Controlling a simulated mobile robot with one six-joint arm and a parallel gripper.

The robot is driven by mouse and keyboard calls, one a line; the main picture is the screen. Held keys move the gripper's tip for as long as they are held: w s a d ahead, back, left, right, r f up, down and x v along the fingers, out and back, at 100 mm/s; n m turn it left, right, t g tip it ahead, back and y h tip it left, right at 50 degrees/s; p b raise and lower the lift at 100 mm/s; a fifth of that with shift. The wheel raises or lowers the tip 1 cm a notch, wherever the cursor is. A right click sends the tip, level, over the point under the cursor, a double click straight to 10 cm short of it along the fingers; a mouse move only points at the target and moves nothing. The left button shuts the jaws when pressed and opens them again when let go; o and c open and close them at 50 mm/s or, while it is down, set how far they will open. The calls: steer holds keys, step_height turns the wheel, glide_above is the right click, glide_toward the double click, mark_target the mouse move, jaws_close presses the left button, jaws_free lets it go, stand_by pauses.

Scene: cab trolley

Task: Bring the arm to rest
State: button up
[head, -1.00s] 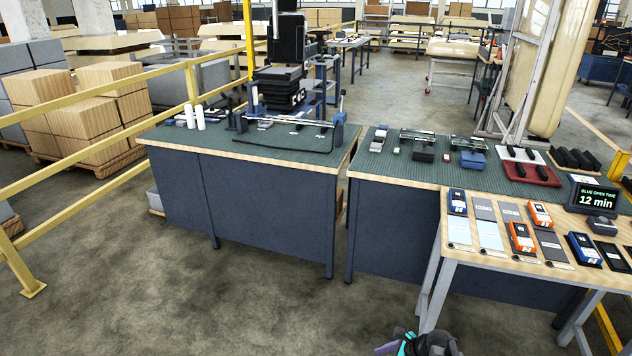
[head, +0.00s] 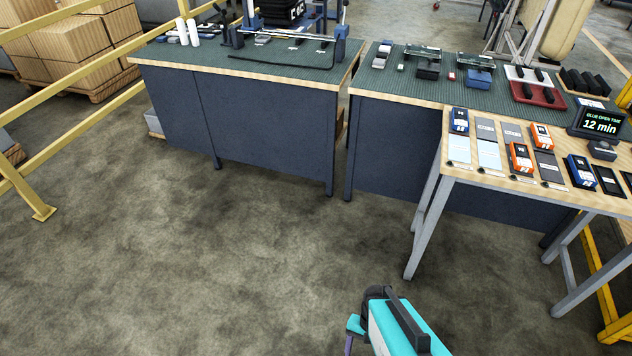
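Part of my own arm shows at the bottom edge of the head view, right of centre. It is teal with dark grey joints and a small purple-grey piece at its left. It is over the bare floor, in front of the tables and apart from them. No gripper fingers can be made out, so I cannot see whether anything is held.
A wooden-topped table (head: 478,184) with phone-sized devices, cards and a "12 min" display (head: 597,122) stands at the right. Two blue workbenches with green mats (head: 270,68) (head: 400,84) stand behind. A yellow rail (head: 80,130) runs along the left. The concrete floor (head: 220,270) in front is clear.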

steer(key=shift+s+d+r+n+h, duration=0.15)
steer(key=shift+d+n, duration=0.25)
steer(key=shift+n, duration=0.45)
steer(key=shift+s+d+r+n+h, duration=0.15)
steer(key=shift+d+n, duration=0.3)
steer(key=shift+n, duration=0.45)
steer(key=shift+s+d+n+h, duration=0.2)
steer(key=shift+d+n, duration=0.2)
steer(key=shift+n, duration=0.45)
